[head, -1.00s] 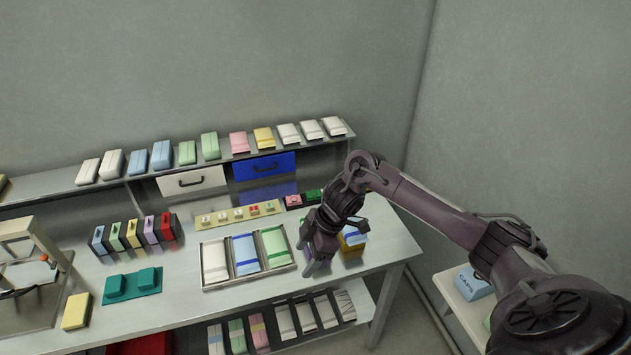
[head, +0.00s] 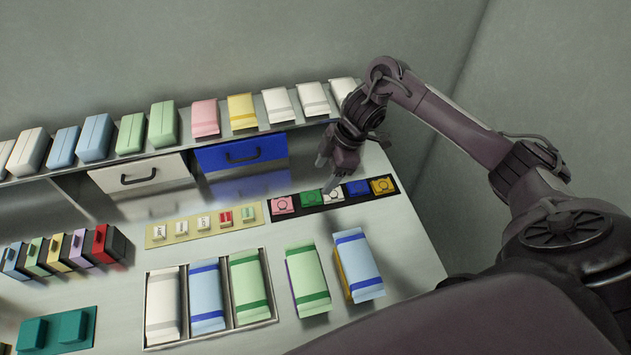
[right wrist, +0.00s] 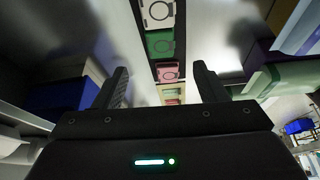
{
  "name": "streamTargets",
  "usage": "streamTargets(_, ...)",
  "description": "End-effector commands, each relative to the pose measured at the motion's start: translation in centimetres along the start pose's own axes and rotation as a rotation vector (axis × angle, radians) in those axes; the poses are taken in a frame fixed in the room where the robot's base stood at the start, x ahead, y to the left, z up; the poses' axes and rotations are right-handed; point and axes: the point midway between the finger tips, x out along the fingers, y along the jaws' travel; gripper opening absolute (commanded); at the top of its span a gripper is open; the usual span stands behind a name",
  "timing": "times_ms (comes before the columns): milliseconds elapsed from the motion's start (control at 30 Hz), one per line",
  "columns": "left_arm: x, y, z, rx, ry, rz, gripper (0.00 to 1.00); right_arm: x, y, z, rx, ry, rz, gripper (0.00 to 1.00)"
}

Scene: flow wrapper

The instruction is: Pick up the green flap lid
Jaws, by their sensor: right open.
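The green flap lid (head: 312,198) lies in a black strip on the table, between a pink lid (head: 283,205) and a white lid (head: 333,196). My right gripper (head: 345,182) is open and empty. It is above the table just behind the strip, nearer the white and blue lids than the green one. In the right wrist view, the green lid (right wrist: 160,43) shows beyond and between the open fingers (right wrist: 160,85), with the pink lid (right wrist: 167,72) below it in the picture. My left gripper is not in view.
The strip also holds a blue lid (head: 357,188) and a yellow lid (head: 382,185). A raised shelf with packs and a blue drawer (head: 240,152) stands behind. A tray (head: 270,318) of wrapped packs and two loose packs lie in front. The table right of these is clear.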

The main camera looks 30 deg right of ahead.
Motion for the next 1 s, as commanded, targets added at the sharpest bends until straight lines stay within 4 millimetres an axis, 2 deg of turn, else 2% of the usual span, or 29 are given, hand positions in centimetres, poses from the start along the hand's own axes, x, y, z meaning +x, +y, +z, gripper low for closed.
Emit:
streamTargets(33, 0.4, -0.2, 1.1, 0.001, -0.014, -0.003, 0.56, 0.5, 0.0, 0.1, 0.0, 0.001, -0.001, 0.65)
streamTargets(200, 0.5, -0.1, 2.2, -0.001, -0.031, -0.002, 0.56, 2.0, -0.1, 0.0, 0.001, 0.003, -0.002, 0.65)
streamTargets(367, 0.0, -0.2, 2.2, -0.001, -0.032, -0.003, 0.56, 3.6, -0.1, 0.1, 0.003, 0.002, -0.003, 0.65)
streamTargets(500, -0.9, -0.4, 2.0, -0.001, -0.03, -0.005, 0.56, 5.6, -0.1, 0.3, 0.004, 0.001, -0.004, 0.65)
streamTargets(633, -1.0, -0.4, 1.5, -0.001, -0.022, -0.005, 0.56, 7.4, 0.0, 0.4, 0.001, 0.0, -0.001, 0.65)
streamTargets(933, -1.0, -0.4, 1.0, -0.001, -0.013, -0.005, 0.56, 8.0, 0.0, 0.5, 0.0, -0.001, 0.001, 0.65)
streamTargets(1000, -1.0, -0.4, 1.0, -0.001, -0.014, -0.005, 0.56, 8.0, 0.0, 0.5, 0.0, -0.001, 0.001, 0.56)
